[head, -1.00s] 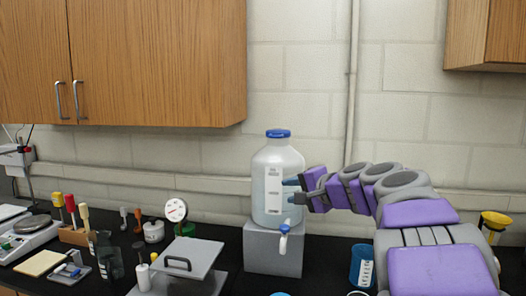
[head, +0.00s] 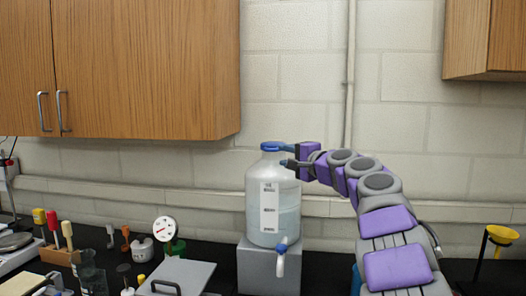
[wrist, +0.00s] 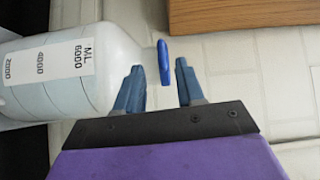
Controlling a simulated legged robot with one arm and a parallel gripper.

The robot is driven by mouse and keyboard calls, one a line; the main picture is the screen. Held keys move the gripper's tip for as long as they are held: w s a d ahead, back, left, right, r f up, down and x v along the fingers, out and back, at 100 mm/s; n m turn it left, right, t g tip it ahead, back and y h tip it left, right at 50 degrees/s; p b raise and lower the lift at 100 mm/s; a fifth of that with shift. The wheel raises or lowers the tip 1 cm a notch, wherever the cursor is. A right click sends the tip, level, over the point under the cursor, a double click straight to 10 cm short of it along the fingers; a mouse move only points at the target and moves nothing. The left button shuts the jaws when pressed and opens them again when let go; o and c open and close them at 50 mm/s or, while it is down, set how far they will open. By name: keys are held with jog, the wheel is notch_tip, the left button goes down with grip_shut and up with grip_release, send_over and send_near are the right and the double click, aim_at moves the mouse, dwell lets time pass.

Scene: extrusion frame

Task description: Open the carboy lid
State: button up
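The carboy (head: 262,205) is a translucent white bottle with a label, standing upright on a grey block near the wall. Its blue lid (head: 271,146) sits on the neck. In the wrist view the carboy (wrist: 100,80) lies sideways at the left, and its blue lid (wrist: 164,62) shows between the tips of my gripper (wrist: 160,75). My gripper (head: 288,156) is at the right side of the neck, at lid height. Its blue fingers are apart, with gaps beside the lid. I cannot tell whether either finger touches the lid or neck.
A grey block (head: 262,270) bears the carboy, and a spigot (head: 281,256) with a blue knob sticks out at its front. A grey hinged lid with a handle (head: 180,275) stands at front left. A wall cabinet (head: 130,70) hangs above left. A yellow funnel (head: 500,236) stands at right.

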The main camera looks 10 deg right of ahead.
aim_at(266, 148)
jog(key=p+x, duration=0.2)
jog(key=x, duration=0.1)
jog(key=p+x, duration=0.2)
jog(key=x, duration=0.2)
jog(key=p+x, duration=0.3)
jog(key=shift+w+a+r, duration=0.1)
jog(key=shift+r, duration=0.15)
jog(key=shift+w+a+f+p, duration=0.1)
jog(key=shift+w+a+p, duration=0.1)
jog(key=shift+w+p, duration=0.25)
jog(key=shift+w+a+f+p, duration=0.15)
jog(key=shift+w+p, duration=0.15)
jog(key=shift+w, duration=0.15)
jog(key=shift+c, duration=0.3)
grip_shut()
